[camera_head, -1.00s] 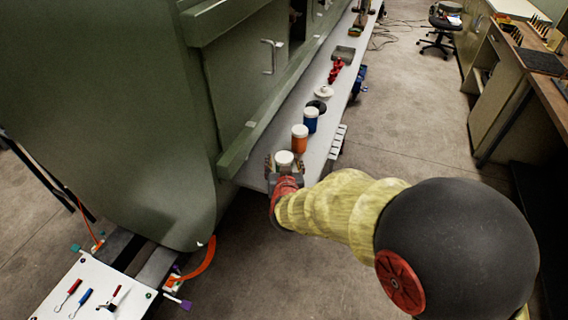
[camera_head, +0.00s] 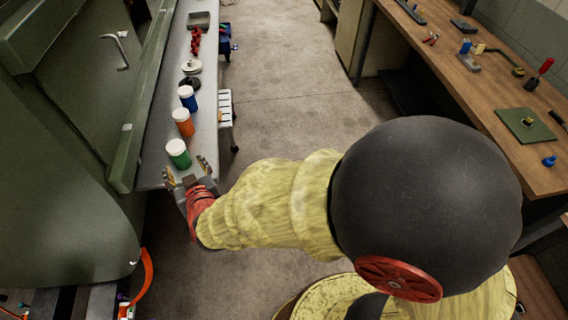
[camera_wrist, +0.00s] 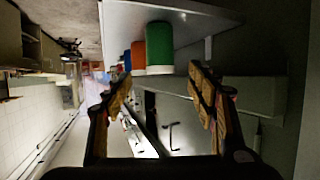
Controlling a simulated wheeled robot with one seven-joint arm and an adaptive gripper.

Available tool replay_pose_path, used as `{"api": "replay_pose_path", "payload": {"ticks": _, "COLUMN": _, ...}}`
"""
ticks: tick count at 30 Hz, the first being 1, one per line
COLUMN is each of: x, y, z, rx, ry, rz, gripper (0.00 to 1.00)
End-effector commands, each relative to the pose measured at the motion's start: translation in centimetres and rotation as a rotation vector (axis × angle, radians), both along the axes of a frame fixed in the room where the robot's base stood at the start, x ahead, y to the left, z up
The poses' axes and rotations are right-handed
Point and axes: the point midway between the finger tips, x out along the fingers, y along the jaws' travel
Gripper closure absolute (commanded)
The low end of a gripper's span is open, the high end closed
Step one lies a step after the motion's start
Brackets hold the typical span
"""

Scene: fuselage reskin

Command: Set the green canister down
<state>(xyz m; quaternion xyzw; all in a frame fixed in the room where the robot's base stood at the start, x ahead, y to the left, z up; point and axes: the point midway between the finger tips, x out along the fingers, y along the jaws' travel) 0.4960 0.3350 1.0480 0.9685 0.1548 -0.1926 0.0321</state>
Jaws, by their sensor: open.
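The green canister (camera_head: 178,153) with a white lid stands upright on the near end of the grey shelf (camera_head: 202,113) in the head view. My gripper (camera_head: 187,173) is open just in front of it, fingers apart and empty. In the wrist view the green canister (camera_wrist: 159,46) shows beyond my open fingers (camera_wrist: 160,95), with clear space between the fingertips and it.
An orange canister (camera_head: 183,122) and a blue canister (camera_head: 187,97) stand behind the green one in a row. A white lidded dish (camera_head: 191,67), red items (camera_head: 195,40) and a grey tray (camera_head: 198,20) lie farther along. The green fuselage wall (camera_head: 75,110) borders the shelf at left.

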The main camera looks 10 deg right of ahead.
Motion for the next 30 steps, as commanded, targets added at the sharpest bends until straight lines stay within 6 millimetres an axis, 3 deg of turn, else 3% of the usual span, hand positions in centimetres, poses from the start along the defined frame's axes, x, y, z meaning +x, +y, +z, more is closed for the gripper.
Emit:
{"api": "replay_pose_path", "payload": {"ticks": 5, "x": 0.6, "y": -1.0, "z": 1.6, "rx": 0.029, "ry": 0.034, "rz": 0.006, "gripper": 0.42}}
{"api": "replay_pose_path", "payload": {"ticks": 8, "x": 0.9, "y": -3.1, "z": 3.8, "rx": 0.063, "ry": 0.097, "rz": 0.022, "gripper": 0.42}}
{"api": "replay_pose_path", "payload": {"ticks": 14, "x": -1.2, "y": -10.9, "z": 8.8, "rx": 0.079, "ry": 0.263, "rz": 0.035, "gripper": 0.42}}
{"api": "replay_pose_path", "payload": {"ticks": 17, "x": -3.9, "y": -15.8, "z": 10.4, "rx": 0.053, "ry": 0.349, "rz": 0.007, "gripper": 0.42}}
{"api": "replay_pose_path", "payload": {"ticks": 24, "x": -13.3, "y": -27.8, "z": 11.9, "rx": -0.051, "ry": 0.553, "rz": -0.162, "gripper": 0.42}}
{"api": "replay_pose_path", "payload": {"ticks": 27, "x": -16.8, "y": -31.0, "z": 12.0, "rx": -0.081, "ry": 0.618, "rz": -0.237, "gripper": 0.42}}
{"api": "replay_pose_path", "payload": {"ticks": 30, "x": -19.0, "y": -32.9, "z": 12.0, "rx": -0.098, "ry": 0.66, "rz": -0.286, "gripper": 0.42}}
